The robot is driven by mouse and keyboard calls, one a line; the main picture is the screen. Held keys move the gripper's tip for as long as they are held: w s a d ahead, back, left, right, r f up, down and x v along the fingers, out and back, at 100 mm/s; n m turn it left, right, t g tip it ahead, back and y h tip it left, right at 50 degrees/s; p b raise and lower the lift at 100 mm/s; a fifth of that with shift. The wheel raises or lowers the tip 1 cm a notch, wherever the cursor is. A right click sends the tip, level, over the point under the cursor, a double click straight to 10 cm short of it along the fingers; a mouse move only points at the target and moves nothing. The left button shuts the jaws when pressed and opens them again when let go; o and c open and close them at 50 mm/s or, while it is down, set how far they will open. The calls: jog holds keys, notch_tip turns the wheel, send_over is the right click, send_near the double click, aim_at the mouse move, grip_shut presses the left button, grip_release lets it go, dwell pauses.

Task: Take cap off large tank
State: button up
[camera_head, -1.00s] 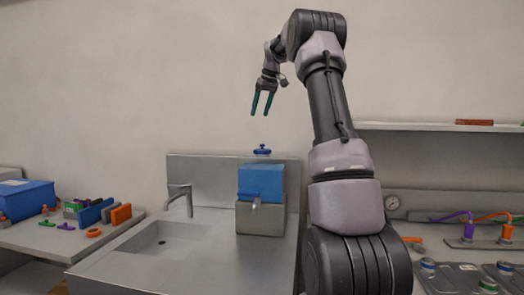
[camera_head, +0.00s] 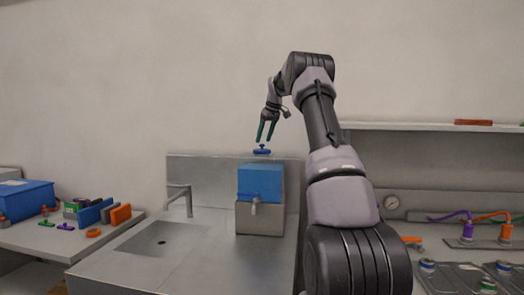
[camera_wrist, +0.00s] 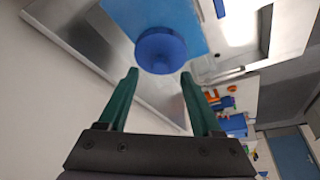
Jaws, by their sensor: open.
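The large tank (camera_head: 260,182) is a blue box with a tap, standing on a grey metal block (camera_head: 259,220) beside the sink. Its blue cap (camera_head: 262,151), with a raised knob on top, shows above the tank. My gripper (camera_head: 265,141) is open and empty, fingers pointing down, just above the cap. In the wrist view the round cap (camera_wrist: 161,51) lies just beyond and between the tips of my teal fingers (camera_wrist: 159,73). The fingers do not appear to touch it.
A sink (camera_head: 160,238) with a faucet (camera_head: 180,199) is left of the tank. A side table at the left holds a blue bin (camera_head: 25,198) and several coloured parts. A shelf (camera_head: 430,128) is on the right wall, above a bench with coloured fittings.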

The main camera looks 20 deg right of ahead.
aim_at(262, 147)
jog(key=shift+x, duration=1.25)
grip_shut()
dwell(0.4)
